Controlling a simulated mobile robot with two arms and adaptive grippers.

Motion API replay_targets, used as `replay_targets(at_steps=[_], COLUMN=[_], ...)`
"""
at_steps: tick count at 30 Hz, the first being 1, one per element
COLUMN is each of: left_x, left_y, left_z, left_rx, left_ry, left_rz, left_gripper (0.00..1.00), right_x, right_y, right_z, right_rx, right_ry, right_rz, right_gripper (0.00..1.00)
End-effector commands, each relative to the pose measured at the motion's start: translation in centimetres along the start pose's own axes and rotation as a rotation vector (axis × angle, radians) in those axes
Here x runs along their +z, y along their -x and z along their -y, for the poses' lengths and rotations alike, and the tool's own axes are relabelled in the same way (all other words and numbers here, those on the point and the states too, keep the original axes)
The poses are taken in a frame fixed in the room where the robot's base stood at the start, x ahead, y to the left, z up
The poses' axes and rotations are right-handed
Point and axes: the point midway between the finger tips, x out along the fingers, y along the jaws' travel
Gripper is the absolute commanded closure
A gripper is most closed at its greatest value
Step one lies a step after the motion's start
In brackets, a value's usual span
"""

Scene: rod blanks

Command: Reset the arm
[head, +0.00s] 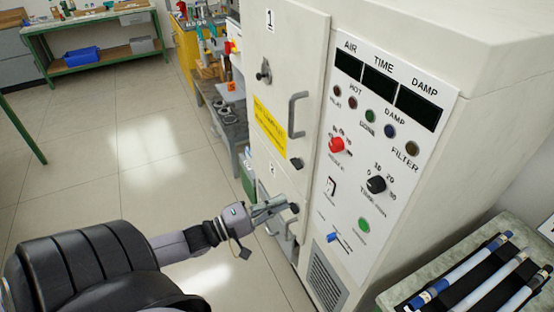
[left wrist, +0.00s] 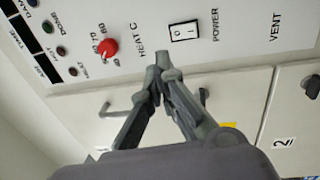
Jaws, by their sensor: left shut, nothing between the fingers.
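My left arm comes in from the lower left in the head view. Its gripper (head: 270,208) is shut and empty, in front of the lower door of the pale cabinet (head: 290,50), left of the control panel. In the left wrist view the two grey fingers (left wrist: 160,68) meet at their tips, with nothing between them. Behind them are the panel's red heat knob (left wrist: 106,48) and the power switch (left wrist: 185,32). Whether the fingers touch the cabinet I cannot tell. My right gripper is not in view.
A black rack with blue-capped rods (head: 459,272) sits on a speckled surface at lower right. The upper door has a handle (head: 297,114). Benches stand behind, one with a blue bin (head: 81,57). Open floor (head: 110,165) lies left of the cabinet.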

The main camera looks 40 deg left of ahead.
Motion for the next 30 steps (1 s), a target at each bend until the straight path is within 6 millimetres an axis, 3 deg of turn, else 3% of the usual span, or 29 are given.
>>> replay_targets(at_steps=[11,14,17,23,26,30], left_x=[0.0,-0.5,-1.6,-3.2,-2.2,1.1], left_y=[0.0,0.4,1.5,7.0,10.7,16.4], left_z=[0.1,1.5,5.4,18.8,25.5,34.1], left_rx=[-0.002,-0.030,-0.115,-0.457,-0.656,-0.921], left_ry=[-0.002,-0.033,-0.128,-0.439,-0.583,-0.757], left_rz=[-0.001,-0.023,-0.079,-0.164,-0.134,0.003], left_gripper=[1.00,1.00,1.00,1.00,1.00,1.00], right_x=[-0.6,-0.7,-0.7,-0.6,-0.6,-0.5], right_y=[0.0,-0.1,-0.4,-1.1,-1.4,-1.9], right_z=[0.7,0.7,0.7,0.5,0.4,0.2], right_rx=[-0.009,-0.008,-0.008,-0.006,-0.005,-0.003], right_ry=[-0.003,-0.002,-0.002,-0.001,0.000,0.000], right_rz=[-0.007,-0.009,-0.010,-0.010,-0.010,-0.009], right_gripper=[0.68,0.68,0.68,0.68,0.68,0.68])
